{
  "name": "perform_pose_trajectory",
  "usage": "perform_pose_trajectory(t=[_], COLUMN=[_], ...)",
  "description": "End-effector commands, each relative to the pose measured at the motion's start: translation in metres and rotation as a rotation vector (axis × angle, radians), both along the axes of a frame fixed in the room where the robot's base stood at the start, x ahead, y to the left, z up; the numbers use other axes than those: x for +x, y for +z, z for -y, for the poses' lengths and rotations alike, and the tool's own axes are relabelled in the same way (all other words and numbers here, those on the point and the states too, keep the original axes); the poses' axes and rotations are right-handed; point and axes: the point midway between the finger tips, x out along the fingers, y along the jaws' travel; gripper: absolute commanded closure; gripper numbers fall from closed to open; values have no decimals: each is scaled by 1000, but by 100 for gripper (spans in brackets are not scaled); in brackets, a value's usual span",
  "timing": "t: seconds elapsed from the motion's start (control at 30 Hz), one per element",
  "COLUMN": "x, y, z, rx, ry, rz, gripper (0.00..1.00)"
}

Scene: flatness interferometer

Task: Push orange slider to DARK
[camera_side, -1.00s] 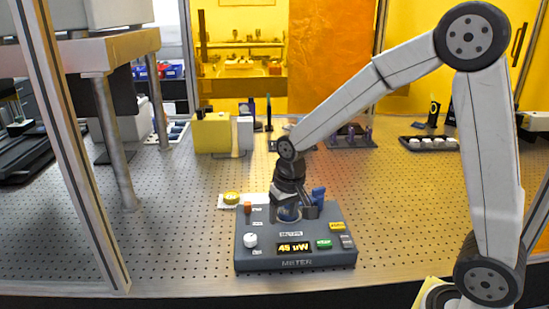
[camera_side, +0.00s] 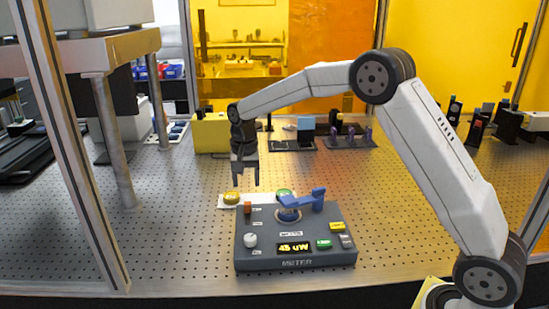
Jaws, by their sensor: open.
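The orange slider (camera_side: 248,207) is a small orange block at the upper left of the dark grey meter box (camera_side: 275,262). Small labels stand to its right, too small to read. My gripper (camera_side: 245,184) points down with its two fingers apart and empty. It appears above and slightly behind the slider, not touching it. The meter's display (camera_side: 295,247) is lit yellow and seems to read 45 uW. A blue lever (camera_side: 298,203) with a raised handle sits at the top middle of the box.
The box also carries a white knob (camera_side: 250,240), a green button (camera_side: 324,244) and a yellow button (camera_side: 337,226). Behind it, a white plate holds a yellow disc (camera_side: 231,198) and a green disc (camera_side: 284,194). A metal post (camera_side: 119,150) stands left.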

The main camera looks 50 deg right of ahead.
Motion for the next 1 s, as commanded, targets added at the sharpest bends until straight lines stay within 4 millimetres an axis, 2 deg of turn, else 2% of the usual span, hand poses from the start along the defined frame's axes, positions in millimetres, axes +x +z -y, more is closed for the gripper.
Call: perform_pose_trajectory(t=[0.17, 0.37, 0.8, 1.0], x=[0, -1, -1, 0], y=[-1, -12, -62, -76], z=[0, 0, 0, 0], rx=[0, 0, 0, -1], ry=[0, 0, 0, 0], rz=[0, -3, 0, 2], gripper=[35, 35, 35, 35])
